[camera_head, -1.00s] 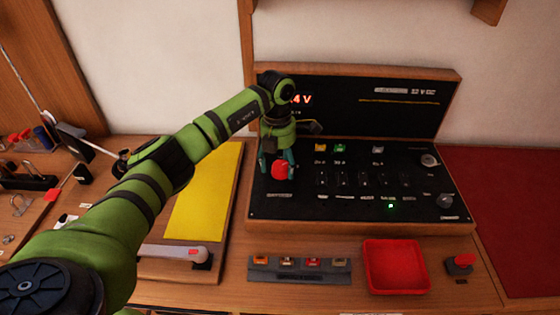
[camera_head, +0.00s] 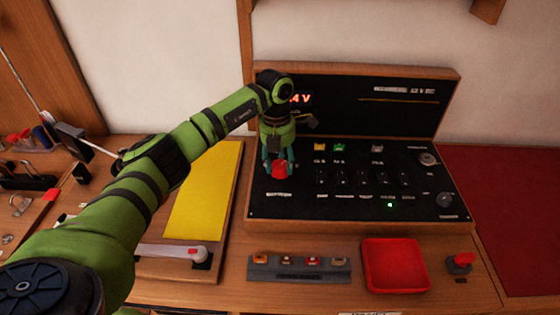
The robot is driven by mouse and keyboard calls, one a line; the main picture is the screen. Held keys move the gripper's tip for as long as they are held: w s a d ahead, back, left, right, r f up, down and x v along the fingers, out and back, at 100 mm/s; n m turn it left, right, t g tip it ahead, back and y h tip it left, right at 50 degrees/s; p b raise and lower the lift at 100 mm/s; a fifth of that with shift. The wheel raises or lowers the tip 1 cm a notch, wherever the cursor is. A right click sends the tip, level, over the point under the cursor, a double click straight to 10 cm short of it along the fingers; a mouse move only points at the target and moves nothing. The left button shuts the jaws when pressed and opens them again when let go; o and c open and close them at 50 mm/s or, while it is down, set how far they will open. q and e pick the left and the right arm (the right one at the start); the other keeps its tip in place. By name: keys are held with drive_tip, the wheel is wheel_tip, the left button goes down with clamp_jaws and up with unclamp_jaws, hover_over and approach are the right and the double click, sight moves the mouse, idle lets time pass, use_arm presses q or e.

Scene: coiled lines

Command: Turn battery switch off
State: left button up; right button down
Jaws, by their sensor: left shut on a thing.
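The battery switch is a red knob (camera_head: 279,170) at the left end of the black switch panel (camera_head: 330,208). My left gripper (camera_head: 279,164) reaches down over the knob from above, its fingers shut on either side of it. The gripper hides the back of the knob. A red lit voltage readout (camera_head: 302,98) on the upright panel is partly covered by my left arm; "4 V" shows. A green light (camera_head: 390,205) glows on the lower panel. My right gripper is not in view.
Several black toggles (camera_head: 362,178) stand in a row right of the knob. In front of the panel are a fuse strip (camera_head: 299,268), a red tray (camera_head: 396,267) and a red button (camera_head: 461,262). A yellow sheet (camera_head: 205,190) lies to the left, a dark red mat (camera_head: 510,220) to the right.

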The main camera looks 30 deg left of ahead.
sight(277, 166)
use_arm(q)
drive_tip(key=n, duration=0.4)
drive_tip(key=shift+s+f+n, duration=0.3)
drive_tip(key=shift+d+n, duration=0.1)
drive_tip(key=shift+n, duration=2.1)
drive_tip(key=o, duration=1.1)
drive_tip(key=shift+o, duration=0.2)
drive_tip(key=shift+r, duration=0.1)
drive_tip(key=shift+w+r, duration=0.1)
drive_tip(key=shift+r, duration=0.05)
drive_tip(key=shift+r, duration=0.3)
wheel_tip(277, 166, up, 11)
drive_tip(key=shift+s+a, duration=0.25)
